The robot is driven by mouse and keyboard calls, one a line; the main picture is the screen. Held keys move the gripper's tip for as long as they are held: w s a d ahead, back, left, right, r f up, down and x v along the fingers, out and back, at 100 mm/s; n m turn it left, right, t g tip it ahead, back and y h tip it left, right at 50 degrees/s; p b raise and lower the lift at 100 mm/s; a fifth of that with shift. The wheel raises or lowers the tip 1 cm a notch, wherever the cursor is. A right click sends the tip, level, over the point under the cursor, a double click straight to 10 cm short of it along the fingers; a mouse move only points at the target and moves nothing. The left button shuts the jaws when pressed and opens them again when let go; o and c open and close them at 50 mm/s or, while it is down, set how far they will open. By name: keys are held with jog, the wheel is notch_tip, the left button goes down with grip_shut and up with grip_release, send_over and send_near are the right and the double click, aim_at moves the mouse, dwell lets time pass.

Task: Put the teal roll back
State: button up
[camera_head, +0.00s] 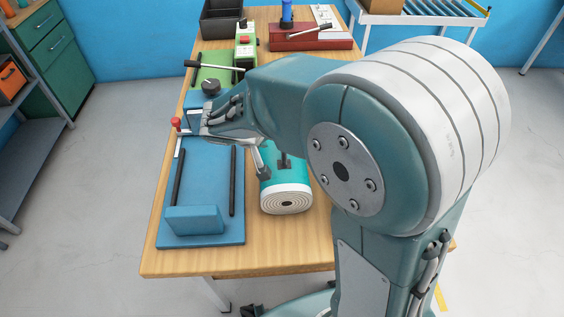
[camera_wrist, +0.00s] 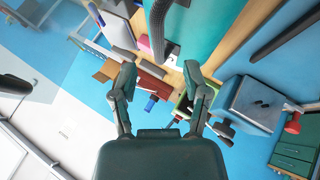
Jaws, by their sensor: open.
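The teal roll (camera_head: 294,182) lies on the wooden table to the right of the blue bed, its pale spiral end facing the near edge. In the wrist view the teal roll (camera_wrist: 215,25) fills the upper middle, just beyond the fingertips. My gripper (camera_head: 274,166) is open over the roll, one finger near its left side and the other farther right. In the wrist view my gripper (camera_wrist: 158,72) has its fingers spread, with nothing held between them. Contact with the roll cannot be told. My arm hides part of the roll's right side.
The blue bed (camera_head: 206,170) has two dark rails and a block (camera_head: 194,219) at its near end. A red-knobbed lever (camera_head: 176,123) stands at its far left. Green (camera_head: 245,50) and red (camera_head: 305,40) devices and a dark bin (camera_head: 221,19) stand farther back. The near table edge is clear.

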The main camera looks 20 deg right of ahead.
jog(key=x, duration=0.6)
jog(key=shift+w+d, duration=0.1)
grip_shut()
